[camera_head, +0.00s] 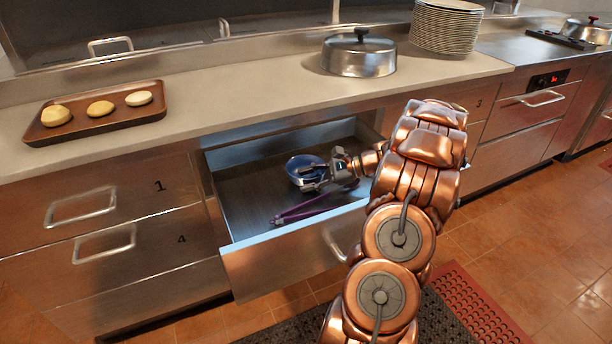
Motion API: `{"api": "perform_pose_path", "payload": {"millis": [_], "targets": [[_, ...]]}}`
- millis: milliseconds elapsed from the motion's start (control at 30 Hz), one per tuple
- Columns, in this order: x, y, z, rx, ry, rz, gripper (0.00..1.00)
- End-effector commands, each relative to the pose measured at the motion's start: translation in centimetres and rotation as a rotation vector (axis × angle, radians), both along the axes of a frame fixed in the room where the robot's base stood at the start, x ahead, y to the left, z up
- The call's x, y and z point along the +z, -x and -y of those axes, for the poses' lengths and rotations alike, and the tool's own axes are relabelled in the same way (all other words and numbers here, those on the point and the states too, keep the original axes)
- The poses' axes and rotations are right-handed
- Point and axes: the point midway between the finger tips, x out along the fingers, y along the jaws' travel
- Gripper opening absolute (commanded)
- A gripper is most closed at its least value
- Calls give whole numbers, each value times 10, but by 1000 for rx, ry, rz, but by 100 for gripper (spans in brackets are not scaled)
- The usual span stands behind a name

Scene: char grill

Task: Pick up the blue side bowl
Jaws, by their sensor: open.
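The blue side bowl (301,163) sits inside an open drawer (290,238) below the counter. My gripper (318,178) is in the drawer at the right side of the bowl. Its fingers are open and overlap the bowl's right edge in the picture. I cannot tell whether they touch the rim. My arm reaches in from the right over the drawer's right end and hides that part of it.
A purple-handled utensil (303,208) lies in the drawer in front of the bowl. On the counter (240,101) are a brown tray (142,116) with three buns, a lidded metal pan (358,62) and a plate stack (444,27). The counter edge overhangs the drawer's back.

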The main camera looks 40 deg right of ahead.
Motion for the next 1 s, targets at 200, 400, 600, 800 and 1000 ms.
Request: {"api": "perform_pose_path", "payload": {"millis": [200,400,600,800,1000], "targets": [[0,0,0,0,0,0,40],[0,0,0,0,0,0,20],[0,0,0,0,0,0,0],[0,0,0,-1,0,-1,0],[0,0,0,0,-1,-1,0]]}}
